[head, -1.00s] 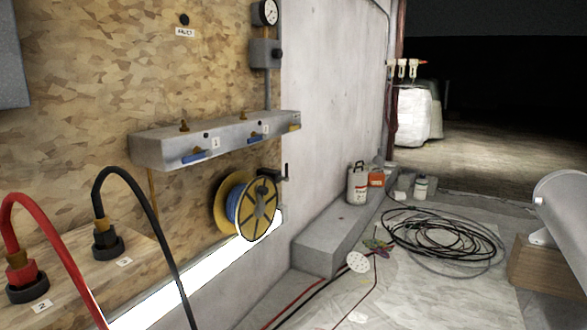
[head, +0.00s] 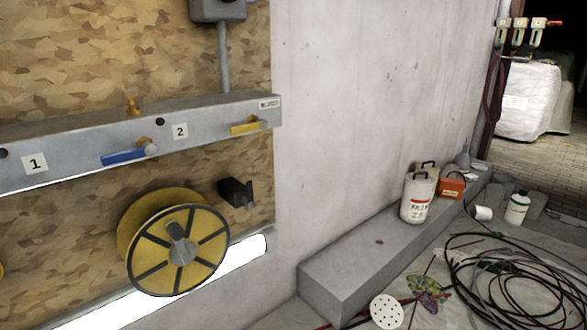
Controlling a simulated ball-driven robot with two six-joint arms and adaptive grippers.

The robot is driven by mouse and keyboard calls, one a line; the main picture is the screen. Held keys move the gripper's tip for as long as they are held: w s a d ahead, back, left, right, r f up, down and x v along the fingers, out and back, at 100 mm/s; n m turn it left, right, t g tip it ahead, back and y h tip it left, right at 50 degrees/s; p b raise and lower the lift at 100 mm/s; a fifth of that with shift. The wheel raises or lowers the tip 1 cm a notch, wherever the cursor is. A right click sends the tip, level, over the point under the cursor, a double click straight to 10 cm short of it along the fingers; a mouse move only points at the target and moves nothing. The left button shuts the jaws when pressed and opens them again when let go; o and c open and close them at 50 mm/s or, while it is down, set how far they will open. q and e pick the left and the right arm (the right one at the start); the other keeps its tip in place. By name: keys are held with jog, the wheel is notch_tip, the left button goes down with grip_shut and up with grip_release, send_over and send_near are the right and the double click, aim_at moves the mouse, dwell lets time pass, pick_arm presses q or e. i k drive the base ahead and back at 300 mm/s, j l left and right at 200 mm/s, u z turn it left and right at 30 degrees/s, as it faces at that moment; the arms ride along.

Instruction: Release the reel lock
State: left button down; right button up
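The reel (head: 205,259), with a yellow spoked front flange and a grey hub, is mounted on the chipboard wall at the lower left of the head view. A short dark grey lever-like piece (head: 177,231) stands up at its hub. A small black block with a tab (head: 237,192) is fixed to the wall just right of the reel. I cannot tell which of these is the lock, nor its state. What is wound on the reel is mostly hidden behind the flange. Neither gripper is in view.
Above the reel runs a grey manifold (head: 70,145) with a blue lever (head: 124,156) and a yellow lever (head: 246,127). To the right, a concrete ledge (head: 345,268) carries a white canister (head: 415,198). Coiled black hose (head: 500,275) and a white perforated disc (head: 386,311) lie on the floor.

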aim_at(248, 201)
jog(key=i+l, duration=0.15)
jog(key=l, duration=0.15)
jog(key=i+l+u, duration=0.15)
jog(key=i+l, duration=0.2)
jog(key=l, duration=0.3)
jog(key=i+l+u, duration=0.1)
jog(key=l, duration=0.2)
jog(key=i+l, duration=0.2)
jog(key=l, duration=0.15)
jog(key=i+l+u, duration=0.15)
jog(key=l, duration=0.15)
